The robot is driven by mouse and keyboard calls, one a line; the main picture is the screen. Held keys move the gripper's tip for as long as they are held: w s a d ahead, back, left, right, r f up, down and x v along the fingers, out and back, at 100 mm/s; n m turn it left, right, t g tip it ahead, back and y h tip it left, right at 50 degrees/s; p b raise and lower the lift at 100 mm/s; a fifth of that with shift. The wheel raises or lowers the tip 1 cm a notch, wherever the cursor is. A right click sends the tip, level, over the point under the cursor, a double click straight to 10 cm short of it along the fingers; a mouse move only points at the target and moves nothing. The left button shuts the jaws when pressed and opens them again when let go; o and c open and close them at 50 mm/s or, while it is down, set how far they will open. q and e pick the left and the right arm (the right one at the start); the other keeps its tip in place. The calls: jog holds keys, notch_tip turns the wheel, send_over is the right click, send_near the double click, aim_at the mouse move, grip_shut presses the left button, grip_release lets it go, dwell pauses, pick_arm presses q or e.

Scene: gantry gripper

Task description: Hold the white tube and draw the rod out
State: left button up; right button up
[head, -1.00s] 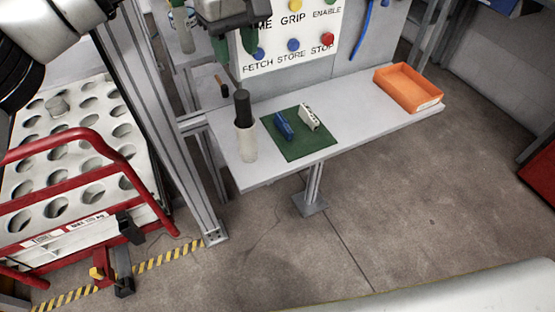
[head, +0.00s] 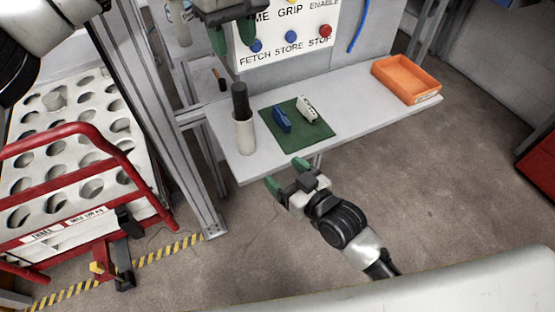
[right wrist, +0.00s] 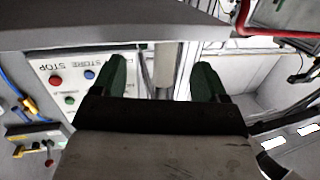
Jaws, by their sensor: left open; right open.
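The white tube (head: 244,133) stands upright near the left end of the grey table (head: 370,119). The dark rod (head: 240,98) sticks up out of its top; its lower part is hidden inside. My left gripper (head: 233,40), with green fingertips, is open and empty at the top of the head view, above the rod in the picture. My right gripper (head: 285,177) is open and empty in front of the table's front edge, right of the tube and lower in the picture. In the right wrist view a pale upright piece (right wrist: 165,66), perhaps the tube, shows between its open fingers.
A green mat (head: 312,134) with a blue block (head: 282,119) and a white block (head: 307,108) lies right of the tube. An orange tray (head: 407,79) sits at the table's right end. A metal post (head: 176,117) and red-railed rack (head: 75,129) stand left.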

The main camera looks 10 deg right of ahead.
send_near(251, 138)
jog(key=w, duration=0.1)
jog(key=shift+n+t+y, duration=0.3)
jog(key=shift+t+y, duration=0.1)
jog(key=x, duration=1.1)
jog(key=shift+s+a+f, duration=0.1)
jog(key=shift+a+f, duration=0.1)
jog(key=shift+f, duration=0.2)
